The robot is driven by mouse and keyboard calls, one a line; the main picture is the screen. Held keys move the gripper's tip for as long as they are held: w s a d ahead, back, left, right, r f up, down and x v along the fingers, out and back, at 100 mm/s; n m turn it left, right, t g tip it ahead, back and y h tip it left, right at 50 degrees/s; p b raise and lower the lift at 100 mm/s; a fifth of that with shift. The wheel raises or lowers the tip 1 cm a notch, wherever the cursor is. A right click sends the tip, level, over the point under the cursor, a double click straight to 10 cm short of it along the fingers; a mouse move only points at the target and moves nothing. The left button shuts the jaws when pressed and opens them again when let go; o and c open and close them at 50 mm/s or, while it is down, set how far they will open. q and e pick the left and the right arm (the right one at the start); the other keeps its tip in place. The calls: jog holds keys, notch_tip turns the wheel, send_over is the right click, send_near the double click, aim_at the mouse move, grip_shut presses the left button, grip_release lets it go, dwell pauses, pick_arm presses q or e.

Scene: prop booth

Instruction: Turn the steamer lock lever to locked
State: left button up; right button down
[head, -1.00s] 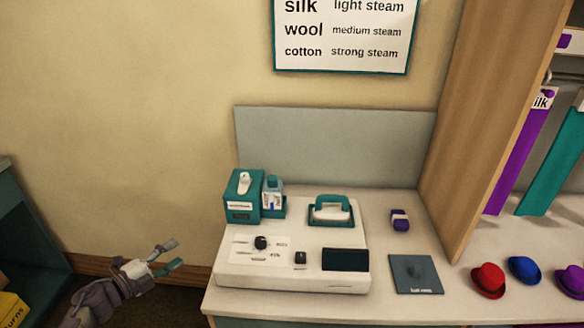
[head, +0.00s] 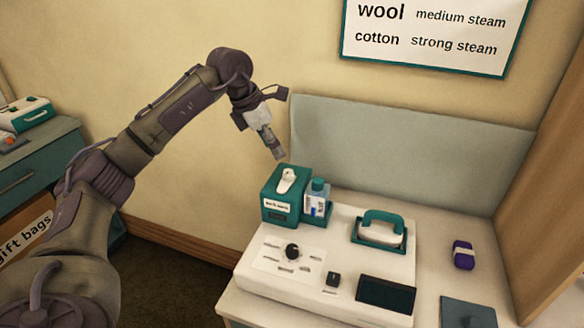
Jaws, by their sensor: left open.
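The white lock lever (head: 287,181) sits on top of the teal lock box (head: 279,216), at the back left of the white steamer base (head: 340,244). The box has a small white label and a dark window, too small to read. My left gripper (head: 280,152) is just above and behind the lever, fingers pointing down, seen nearly edge-on. It is open and appears apart from the lever. My right gripper is not in view.
A blue-labelled bottle (head: 317,198) stands right beside the lock box. A teal-handled iron (head: 381,229), a black knob (head: 292,251) and a dark screen (head: 386,293) are on the base. A purple item (head: 464,255) lies to the right. A grey panel (head: 400,155) stands behind.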

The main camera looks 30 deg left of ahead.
aim_at(288, 172)
pick_arm(q)
jog(key=p+x, duration=0.1)
jog(key=x, duration=0.8)
jog(key=shift+w+d+f, duration=0.1)
jog(key=shift+w, duration=0.05)
jog(key=shift+c, duration=0.7)
grip_shut()
